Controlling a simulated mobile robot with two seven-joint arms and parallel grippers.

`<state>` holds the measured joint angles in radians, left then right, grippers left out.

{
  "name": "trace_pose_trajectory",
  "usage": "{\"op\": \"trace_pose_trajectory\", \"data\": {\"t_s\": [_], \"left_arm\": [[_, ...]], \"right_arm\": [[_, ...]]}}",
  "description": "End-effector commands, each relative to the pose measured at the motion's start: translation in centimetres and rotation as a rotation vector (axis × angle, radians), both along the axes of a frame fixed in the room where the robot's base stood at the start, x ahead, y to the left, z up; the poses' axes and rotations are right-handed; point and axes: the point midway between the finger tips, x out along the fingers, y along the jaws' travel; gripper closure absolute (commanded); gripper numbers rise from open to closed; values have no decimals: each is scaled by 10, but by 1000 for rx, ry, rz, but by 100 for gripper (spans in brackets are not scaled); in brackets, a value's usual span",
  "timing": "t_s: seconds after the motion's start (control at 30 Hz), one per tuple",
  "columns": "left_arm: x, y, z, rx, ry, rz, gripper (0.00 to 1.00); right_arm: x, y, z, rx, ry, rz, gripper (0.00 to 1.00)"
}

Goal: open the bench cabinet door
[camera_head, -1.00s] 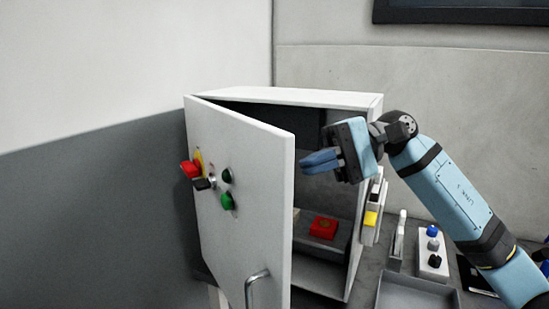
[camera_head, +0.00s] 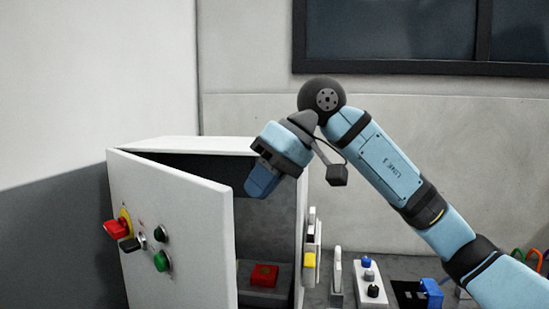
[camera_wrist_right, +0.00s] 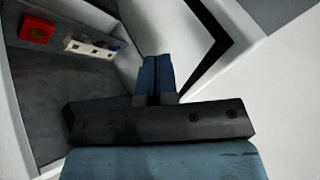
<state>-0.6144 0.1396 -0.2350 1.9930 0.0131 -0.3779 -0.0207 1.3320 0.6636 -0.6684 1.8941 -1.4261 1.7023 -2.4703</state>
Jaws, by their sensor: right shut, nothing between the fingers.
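The white bench cabinet (camera_head: 304,215) stands on the bench. Its door (camera_head: 185,255) is hinged at the left and stands partly open, swung out toward me. The door front carries a red knob on a yellow plate (camera_head: 118,227), a dark switch and green buttons (camera_head: 161,261). My right gripper (camera_head: 262,186) is shut and empty, pointing down in front of the cabinet opening, near the door's free edge. In the right wrist view its closed blue fingers (camera_wrist_right: 157,75) lie between the cabinet interior at left and a white panel at right. The left gripper is not seen.
A red block (camera_head: 264,275) lies inside the cabinet. To the right on the bench are a panel with blue, white and black knobs (camera_head: 370,275) and a dark box with a blue part (camera_head: 418,293). A dark-framed window (camera_head: 400,30) is on the back wall.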

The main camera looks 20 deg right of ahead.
Motion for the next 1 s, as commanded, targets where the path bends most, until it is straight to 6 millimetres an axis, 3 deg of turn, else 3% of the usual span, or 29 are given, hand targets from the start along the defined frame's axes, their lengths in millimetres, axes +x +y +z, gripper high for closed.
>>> {"op": "trace_pose_trajectory", "data": {"t_s": [0.13,0.4,1.0], "left_arm": [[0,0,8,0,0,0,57],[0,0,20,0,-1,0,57],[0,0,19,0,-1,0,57]], "right_arm": [[4,18,-23,1,3,3,100],[-11,49,-21,1,1,2,100],[-13,58,-22,2,0,-4,100]]}}
